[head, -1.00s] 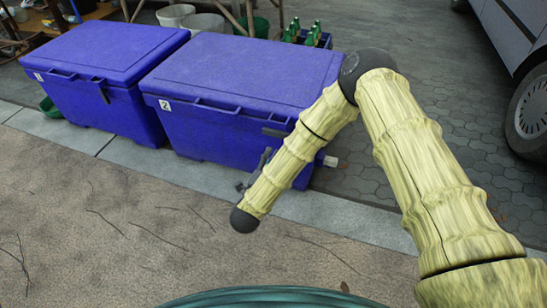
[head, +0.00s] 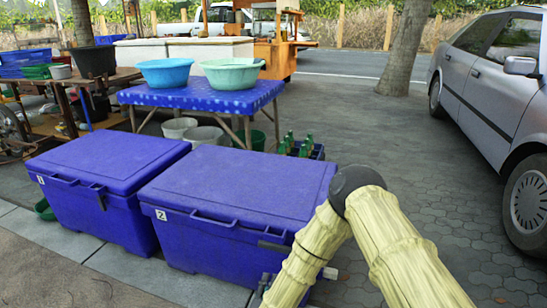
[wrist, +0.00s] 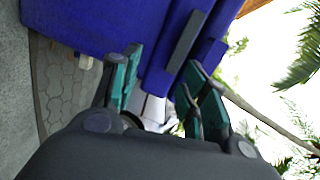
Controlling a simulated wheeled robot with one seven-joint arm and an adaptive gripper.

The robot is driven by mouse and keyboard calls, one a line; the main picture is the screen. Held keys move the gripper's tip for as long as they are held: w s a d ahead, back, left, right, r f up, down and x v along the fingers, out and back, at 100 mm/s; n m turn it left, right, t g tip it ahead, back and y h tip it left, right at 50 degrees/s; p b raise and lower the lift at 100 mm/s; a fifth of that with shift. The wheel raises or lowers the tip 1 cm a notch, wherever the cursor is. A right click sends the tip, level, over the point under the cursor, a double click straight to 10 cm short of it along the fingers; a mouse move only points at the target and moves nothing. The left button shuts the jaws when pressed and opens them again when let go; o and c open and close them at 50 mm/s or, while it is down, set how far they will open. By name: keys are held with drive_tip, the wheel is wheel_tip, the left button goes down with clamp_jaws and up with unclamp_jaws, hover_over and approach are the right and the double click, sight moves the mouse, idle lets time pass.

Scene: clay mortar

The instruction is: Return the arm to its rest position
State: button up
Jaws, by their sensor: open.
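My gripper (wrist: 157,97) is open in the wrist view, with its two teal-padded fingers apart and nothing held between them. Beyond the fingers is a blue cooler (wrist: 110,25), seen sideways at the top. In the head view my arm, with pale bark-like links, bends at a dark elbow and its forearm reaches down in front of the blue cooler marked 2 (head: 245,190). The gripper itself is mostly cut off by the lower edge there. Whether it touches the cooler cannot be told.
Another blue cooler marked 1 (head: 105,175) stands to the left. Behind are a blue-covered table (head: 205,96) with a blue basin (head: 165,72) and a pale green basin (head: 232,75), and a crate of green bottles (head: 300,148). A silver car (head: 500,85) is at right. Paving between is clear.

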drive_tip(key=s+d+f+n+g+y, duration=0.2)
drive_tip(key=s+d+f+n+g, duration=0.2)
drive_tip(key=s+d+f+n, duration=0.3)
drive_tip(key=s+d+f+n+g+y, duration=0.3)
drive_tip(key=s+d+f+n+g, duration=0.25)
drive_tip(key=s+f, duration=0.35)
drive_tip(key=s+d+n+g, duration=0.3)
drive_tip(key=s+d, duration=0.3)
drive_tip(key=s, duration=0.5)
drive_tip(key=s+d+n+g, duration=0.4)
drive_tip(key=s+d, duration=0.1)
drive_tip(key=s, duration=0.6)
wheel_tip(320, 180, up, 35)
drive_tip(key=p, duration=3.4)
drive_tip(key=shift+d+h+p, duration=0.2)
drive_tip(key=shift+h+p, duration=0.1)
drive_tip(key=shift+h, duration=0.1)
drive_tip(key=shift+s, duration=0.1)
